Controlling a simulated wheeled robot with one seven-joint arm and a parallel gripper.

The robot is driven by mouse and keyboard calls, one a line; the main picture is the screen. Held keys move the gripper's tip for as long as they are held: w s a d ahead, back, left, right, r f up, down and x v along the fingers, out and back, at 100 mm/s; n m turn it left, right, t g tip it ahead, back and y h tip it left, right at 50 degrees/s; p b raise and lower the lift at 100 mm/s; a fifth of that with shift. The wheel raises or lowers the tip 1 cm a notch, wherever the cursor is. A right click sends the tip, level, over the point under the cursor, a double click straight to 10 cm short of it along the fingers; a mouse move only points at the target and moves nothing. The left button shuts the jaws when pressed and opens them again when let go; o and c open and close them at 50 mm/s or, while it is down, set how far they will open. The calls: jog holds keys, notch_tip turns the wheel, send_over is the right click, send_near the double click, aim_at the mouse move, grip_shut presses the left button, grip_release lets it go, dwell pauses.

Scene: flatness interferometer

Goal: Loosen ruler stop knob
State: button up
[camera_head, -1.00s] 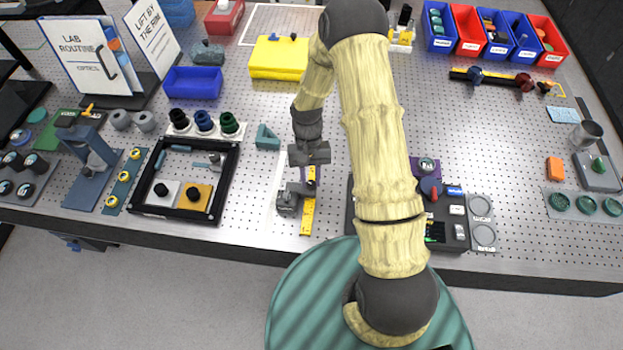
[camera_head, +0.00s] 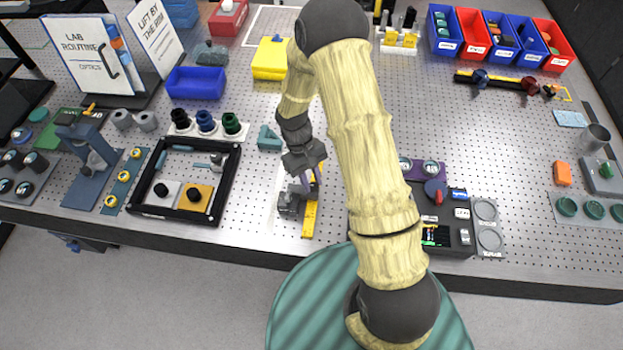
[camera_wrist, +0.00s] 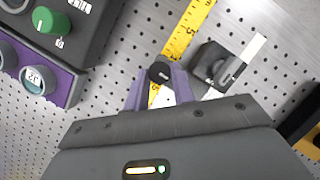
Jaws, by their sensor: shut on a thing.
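A yellow ruler (camera_head: 310,219) lies on the perforated bench; it also shows in the wrist view (camera_wrist: 187,32). A round black knob (camera_wrist: 159,72) sits over the ruler in the wrist view. My gripper (camera_wrist: 160,84) has its purple fingers on either side of this knob and is shut on it. In the head view my gripper (camera_head: 307,178) points down at the ruler and hides the knob. A dark grey block (camera_wrist: 214,66) with a lever-like top stands beside the ruler, close to the fingers; it also shows in the head view (camera_head: 288,203).
A black-framed tray (camera_head: 233,172) lies to the left. A dark control box (camera_head: 458,238) with a green knob (camera_wrist: 50,21) stands to the right, near a purple holder (camera_wrist: 62,88). A teal angled block (camera_head: 269,140) is behind the gripper to the left.

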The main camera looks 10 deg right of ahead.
jog(key=o, duration=1)
jog(key=shift+w+r, duration=0.1)
jog(key=b+v, duration=0.4)
jog(key=v, duration=1.3)
jog(key=shift+r, duration=0.1)
jog(key=s+d+m+t+y, duration=0.1)
jog(key=s+d+m+t, duration=0.1)
jog(key=s, duration=0.5)
jog(key=s+d+m+t, duration=0.2)
jog(key=s+d+t, duration=0.2)
jog(key=s, duration=0.4)
jog(key=shift+d+r+m+t+y, duration=0.2)
jog(key=shift+d+m+t+y, duration=0.15)
jog(key=shift+d, duration=0.3)
